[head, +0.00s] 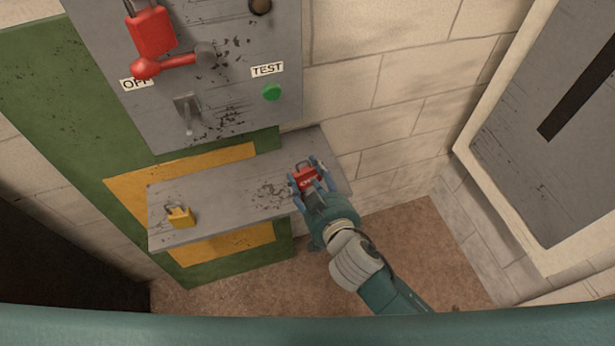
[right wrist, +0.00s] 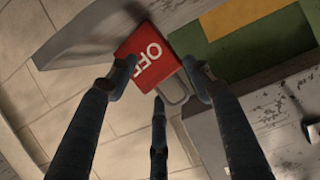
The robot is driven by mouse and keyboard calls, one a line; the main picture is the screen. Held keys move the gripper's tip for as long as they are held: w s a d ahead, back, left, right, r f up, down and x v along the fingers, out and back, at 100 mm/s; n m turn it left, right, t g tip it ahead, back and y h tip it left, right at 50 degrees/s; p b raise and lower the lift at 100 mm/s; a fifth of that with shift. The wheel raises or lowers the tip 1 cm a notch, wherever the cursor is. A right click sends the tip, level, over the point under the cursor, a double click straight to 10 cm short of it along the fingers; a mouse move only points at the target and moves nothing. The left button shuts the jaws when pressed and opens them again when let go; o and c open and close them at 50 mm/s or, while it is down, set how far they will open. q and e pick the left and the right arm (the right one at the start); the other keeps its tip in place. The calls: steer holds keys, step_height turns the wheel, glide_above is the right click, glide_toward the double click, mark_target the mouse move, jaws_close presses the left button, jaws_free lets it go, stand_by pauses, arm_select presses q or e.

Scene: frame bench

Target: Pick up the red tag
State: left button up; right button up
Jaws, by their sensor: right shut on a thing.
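The red tag (head: 304,176) is a small red piece with white lettering that begins "OF" and a grey loop at one side. It is at the right end of the grey shelf (head: 232,195). My right gripper (head: 313,181) is shut on it, with blue-grey fingers on both sides. In the right wrist view the red tag (right wrist: 150,56) shows between the fingertips of my right gripper (right wrist: 163,88), its loop towards the third finger. I cannot tell whether the tag still touches the shelf. My left gripper is not in view.
A yellow padlock (head: 180,216) sits on the shelf's left end. Above is a grey panel (head: 225,105) with a red padlock (head: 151,32), a red handle (head: 172,63), a toggle switch (head: 188,112) and a green button (head: 271,92). A framed grey panel (head: 560,130) is at right.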

step_height(320, 180, up, 20)
steer(key=p, duration=0.1)
stand_by(0.7)
